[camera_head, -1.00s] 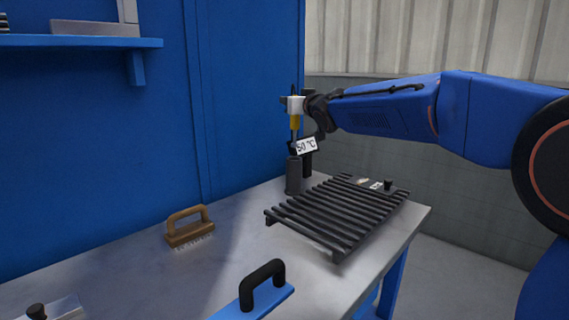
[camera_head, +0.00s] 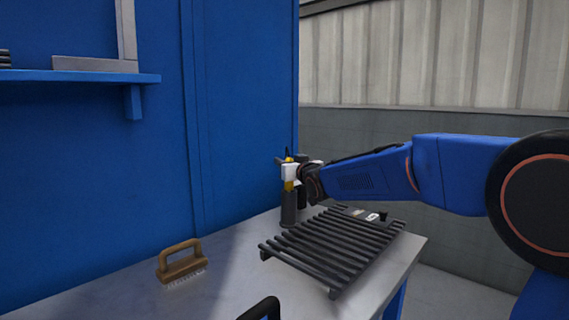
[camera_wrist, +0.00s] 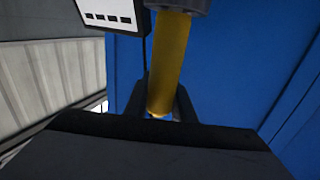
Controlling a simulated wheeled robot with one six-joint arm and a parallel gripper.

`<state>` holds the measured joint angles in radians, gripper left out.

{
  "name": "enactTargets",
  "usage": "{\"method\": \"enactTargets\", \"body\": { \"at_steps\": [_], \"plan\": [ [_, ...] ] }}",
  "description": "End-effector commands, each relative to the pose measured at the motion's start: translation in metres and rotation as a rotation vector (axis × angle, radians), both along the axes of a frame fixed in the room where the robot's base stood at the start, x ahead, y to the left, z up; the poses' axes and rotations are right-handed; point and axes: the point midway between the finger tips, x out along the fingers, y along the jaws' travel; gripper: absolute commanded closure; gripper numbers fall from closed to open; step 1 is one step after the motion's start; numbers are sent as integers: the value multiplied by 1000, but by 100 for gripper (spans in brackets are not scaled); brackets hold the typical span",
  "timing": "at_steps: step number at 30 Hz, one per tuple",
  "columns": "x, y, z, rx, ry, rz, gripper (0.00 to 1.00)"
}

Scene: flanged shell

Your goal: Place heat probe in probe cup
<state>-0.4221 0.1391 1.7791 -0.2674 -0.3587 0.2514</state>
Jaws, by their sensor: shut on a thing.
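The heat probe (camera_head: 289,186) has a yellow shaft and is held by my gripper (camera_head: 291,173), just above the dark grey probe cup (camera_head: 289,210) at the back of the bench. In the head view the yellow part reaches down to the cup's mouth; I cannot tell how far its tip is inside. In the wrist view the yellow shaft (camera_wrist: 169,62) runs between my dark fingers (camera_wrist: 160,106). It meets a dark grey rim (camera_wrist: 178,5) at the picture's top edge, apparently the cup's.
A white panel (camera_wrist: 110,14) with dark marks is close beside the shaft. A black slatted rack (camera_head: 330,250) lies right of the cup, and a wooden-handled brush (camera_head: 181,264) stands at left. The blue wall (camera_head: 240,120) is close behind. The bench between brush and rack is clear.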

Motion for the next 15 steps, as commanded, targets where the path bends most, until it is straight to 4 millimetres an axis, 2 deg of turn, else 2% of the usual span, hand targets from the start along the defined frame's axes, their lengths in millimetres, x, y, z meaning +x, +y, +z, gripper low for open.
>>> {"method": "enactTargets", "body": {
  "at_steps": [6, 7, 9, 15],
  "plan": [
    [0, 0, -2, 0, 0, 0, 100],
    [0, 0, -3, 0, 1, 0, 75],
    [0, 0, -2, 0, 0, 0, 59],
    [0, 0, -2, 0, 0, 0, 59]
  ]
}}
